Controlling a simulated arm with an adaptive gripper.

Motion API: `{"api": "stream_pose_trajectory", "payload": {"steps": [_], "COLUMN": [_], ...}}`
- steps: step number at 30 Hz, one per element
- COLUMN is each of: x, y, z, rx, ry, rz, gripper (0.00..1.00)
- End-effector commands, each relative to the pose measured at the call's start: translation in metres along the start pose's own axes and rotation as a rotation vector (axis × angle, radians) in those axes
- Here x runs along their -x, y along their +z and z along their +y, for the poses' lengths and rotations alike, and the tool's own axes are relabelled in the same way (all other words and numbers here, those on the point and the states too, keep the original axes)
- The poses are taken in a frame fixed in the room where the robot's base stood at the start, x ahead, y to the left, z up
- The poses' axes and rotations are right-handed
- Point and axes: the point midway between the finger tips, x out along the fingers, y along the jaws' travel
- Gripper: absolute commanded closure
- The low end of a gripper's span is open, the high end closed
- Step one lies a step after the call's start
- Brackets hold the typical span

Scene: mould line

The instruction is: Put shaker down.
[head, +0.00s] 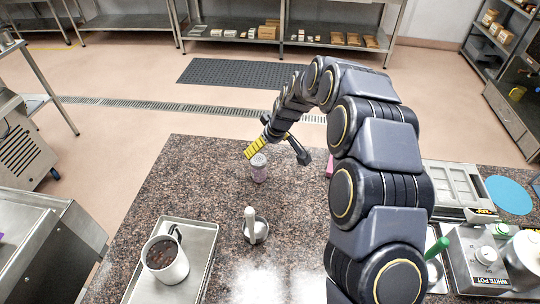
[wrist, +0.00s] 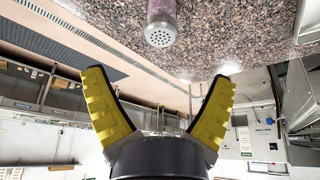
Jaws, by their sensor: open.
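The shaker (head: 259,168) stands upright on the speckled stone counter (head: 196,178), near its far edge. It has a pale purple body and a grey perforated top. In the wrist view the shaker (wrist: 161,30) shows at the top centre, beyond the fingertips and apart from them. My gripper (head: 278,152) is beside and behind the shaker in the head view. Its two yellow ridged fingers are spread wide in the wrist view (wrist: 160,85), with nothing between them.
A metal tray (head: 205,243) holds a white pot (head: 165,259) of dark contents. A small metal bowl (head: 256,230) with a pale handle stands near the middle. A pink object (head: 330,166) is partly hidden by my arm. Mould trays and machines crowd the right; the counter's left part is clear.

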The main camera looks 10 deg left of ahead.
Motion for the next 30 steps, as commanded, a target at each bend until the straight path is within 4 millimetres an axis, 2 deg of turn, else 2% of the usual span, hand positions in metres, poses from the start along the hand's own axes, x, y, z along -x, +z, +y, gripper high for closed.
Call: {"api": "stream_pose_trajectory", "payload": {"steps": [8,10,13,16,20,23,27,30], "x": [0.004,0.011,0.033,0.074,0.133,0.174,0.225,0.256], "y": [0.001,0.002,0.010,0.025,0.064,0.101,0.159,0.205], "z": [0.000,-0.002,-0.009,-0.019,-0.038,-0.053,-0.076,-0.094], "rx": [-0.001,-0.009,-0.037,-0.089,-0.179,-0.259,-0.385,-0.492], "ry": [-0.001,-0.005,-0.025,-0.046,-0.063,-0.058,-0.025,0.009], "rz": [-0.001,-0.004,-0.025,-0.058,-0.135,-0.203,-0.303,-0.379], "gripper": [0.14,0.14,0.14,0.14,0.14,0.14,0.14,0.14]}}
